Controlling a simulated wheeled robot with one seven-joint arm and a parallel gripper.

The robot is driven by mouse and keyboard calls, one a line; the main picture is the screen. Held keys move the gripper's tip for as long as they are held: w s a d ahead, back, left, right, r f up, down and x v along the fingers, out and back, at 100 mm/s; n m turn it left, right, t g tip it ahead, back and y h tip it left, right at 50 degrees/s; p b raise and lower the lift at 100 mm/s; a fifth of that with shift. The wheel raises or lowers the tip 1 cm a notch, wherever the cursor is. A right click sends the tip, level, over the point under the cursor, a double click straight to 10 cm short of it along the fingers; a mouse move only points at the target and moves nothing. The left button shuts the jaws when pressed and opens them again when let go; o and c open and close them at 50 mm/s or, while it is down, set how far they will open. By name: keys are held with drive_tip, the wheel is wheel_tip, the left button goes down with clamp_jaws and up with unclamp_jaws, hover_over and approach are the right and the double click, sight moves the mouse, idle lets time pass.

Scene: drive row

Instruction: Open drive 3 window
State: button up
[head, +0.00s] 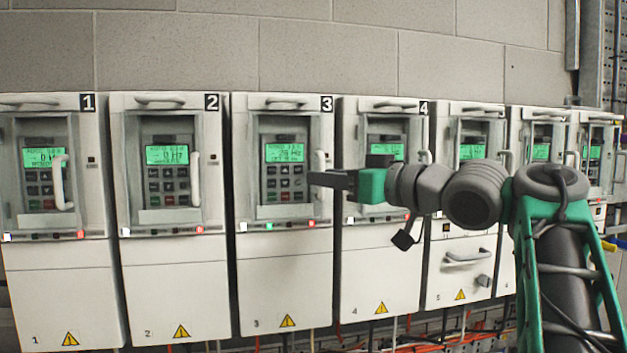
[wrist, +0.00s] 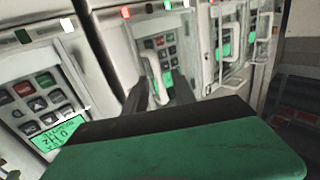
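Drive 3 (head: 285,265) is a white cabinet marked 3, with a lit green display and keypad behind a window (head: 285,170) that looks closed. The window's pale upright handle (head: 318,162) is on its right side, partly hidden by my gripper (head: 315,179). In the wrist view, which is upside down, the handle (wrist: 156,76) is near the middle, with the dark fingers (wrist: 140,98) right beside it. Whether the fingers touch or enclose the handle is unclear.
More drives continue on both sides. My arm crosses in front of the drives on the right. Cables run below the row.

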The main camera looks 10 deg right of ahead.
drive_tip(key=shift+w+a, duration=0.15)
drive_tip(key=shift+a, duration=0.05)
drive_tip(key=shift+d, duration=0.15)
drive_tip(key=shift+c, duration=0.4)
clamp_jaws()
idle(0.8)
